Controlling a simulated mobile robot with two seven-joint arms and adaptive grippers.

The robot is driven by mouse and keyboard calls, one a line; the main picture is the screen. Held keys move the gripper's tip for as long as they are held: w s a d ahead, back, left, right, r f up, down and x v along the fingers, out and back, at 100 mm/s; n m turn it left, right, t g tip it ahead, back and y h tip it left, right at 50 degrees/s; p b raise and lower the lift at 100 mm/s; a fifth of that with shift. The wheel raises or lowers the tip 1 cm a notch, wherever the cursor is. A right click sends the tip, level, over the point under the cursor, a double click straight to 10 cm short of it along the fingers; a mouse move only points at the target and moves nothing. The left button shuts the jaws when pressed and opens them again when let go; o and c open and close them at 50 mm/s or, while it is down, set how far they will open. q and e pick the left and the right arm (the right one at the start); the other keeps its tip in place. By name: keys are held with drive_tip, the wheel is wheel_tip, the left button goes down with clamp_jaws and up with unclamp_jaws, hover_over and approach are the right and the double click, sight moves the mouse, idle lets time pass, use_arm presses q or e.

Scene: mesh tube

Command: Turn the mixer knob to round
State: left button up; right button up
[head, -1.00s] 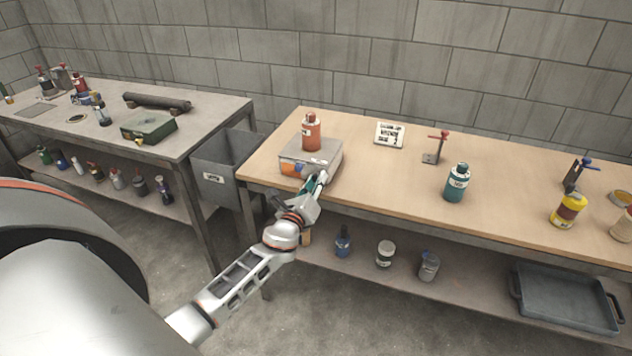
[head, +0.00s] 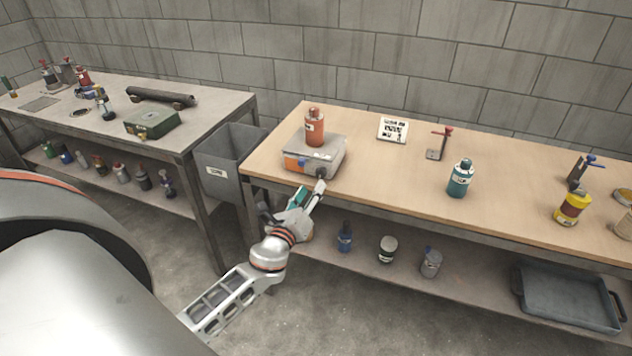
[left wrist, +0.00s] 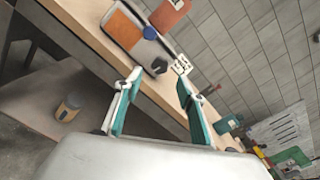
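The mixer (head: 329,160) is a grey box with an orange front panel, near the left front edge of the wooden table; it shows tilted in the left wrist view (left wrist: 122,30). Its dark knob (head: 321,173) is at the right of the front face, and in the left wrist view (left wrist: 158,67) it shows between and beyond the fingertips. Its pointing direction is too small to tell. An orange bottle (head: 314,128) stands on the mixer. My left gripper (head: 310,190) is open and empty in front of the knob, apart from it; the left wrist view shows both fingers spread (left wrist: 158,75). My right gripper is not in view.
A teal bottle (head: 460,179), a red-topped stand (head: 437,146) and a sign card (head: 393,129) stand right of the mixer. A grey bin (head: 228,160) is left of the table. Bottles and a tray (head: 567,297) occupy the lower shelf. The table's front edge lies near my gripper.

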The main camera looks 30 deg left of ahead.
use_arm(q)
drive_tip(key=shift+v, duration=2.25)
drive_tip(key=s+d+f+n+g+h, duration=0.6)
drive_tip(key=s+d+f+n, duration=1.3)
drive_tip(key=s+n, duration=0.3)
drive_tip(key=shift+d+f+g+h, duration=0.3)
drive_tip(key=shift+d+g+h, duration=0.1)
drive_tip(key=shift+d, duration=0.2)
